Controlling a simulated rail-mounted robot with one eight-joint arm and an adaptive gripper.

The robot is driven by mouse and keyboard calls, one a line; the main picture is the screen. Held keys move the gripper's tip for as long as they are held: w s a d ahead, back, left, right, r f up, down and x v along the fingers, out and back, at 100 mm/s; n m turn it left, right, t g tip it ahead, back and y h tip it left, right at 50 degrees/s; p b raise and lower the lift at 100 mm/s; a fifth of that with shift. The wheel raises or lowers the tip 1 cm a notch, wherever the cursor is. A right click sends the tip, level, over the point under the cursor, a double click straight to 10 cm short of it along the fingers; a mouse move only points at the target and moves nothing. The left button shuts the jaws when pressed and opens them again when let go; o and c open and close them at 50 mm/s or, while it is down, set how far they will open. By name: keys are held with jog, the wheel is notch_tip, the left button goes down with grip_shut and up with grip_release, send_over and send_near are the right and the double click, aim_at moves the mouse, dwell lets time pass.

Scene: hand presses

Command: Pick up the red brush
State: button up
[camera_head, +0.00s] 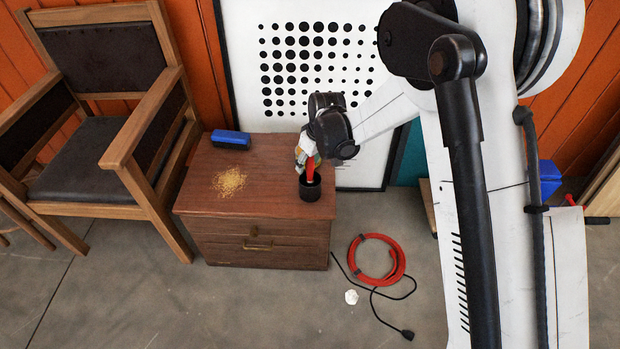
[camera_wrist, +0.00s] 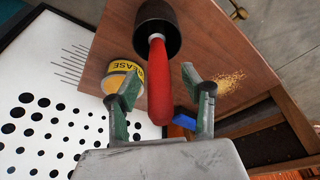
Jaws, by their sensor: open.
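The red brush (camera_wrist: 159,92) stands with its red handle up in a dark cup (camera_wrist: 158,28) on the wooden cabinet. In the head view the red brush (camera_head: 310,170) shows just below my gripper (camera_head: 308,157), above the black cup (camera_head: 310,188). My gripper is open in the wrist view (camera_wrist: 160,82), with one green-padded finger on each side of the red handle. Gaps show between handle and fingers in that view. The brush's lower end is hidden inside the cup.
The wooden cabinet (camera_head: 262,200) also bears a blue brush-like block (camera_head: 230,140) and a heap of yellow crumbs (camera_head: 229,182). A yellow grease tin (camera_wrist: 122,72) is close beside the left finger in the wrist view. A dotted white board (camera_head: 345,165) stands behind; a chair (camera_head: 90,160) is at left.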

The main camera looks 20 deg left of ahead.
jog(key=shift+a+f, duration=0.1)
jog(key=shift+f, duration=0.2)
grip_shut()
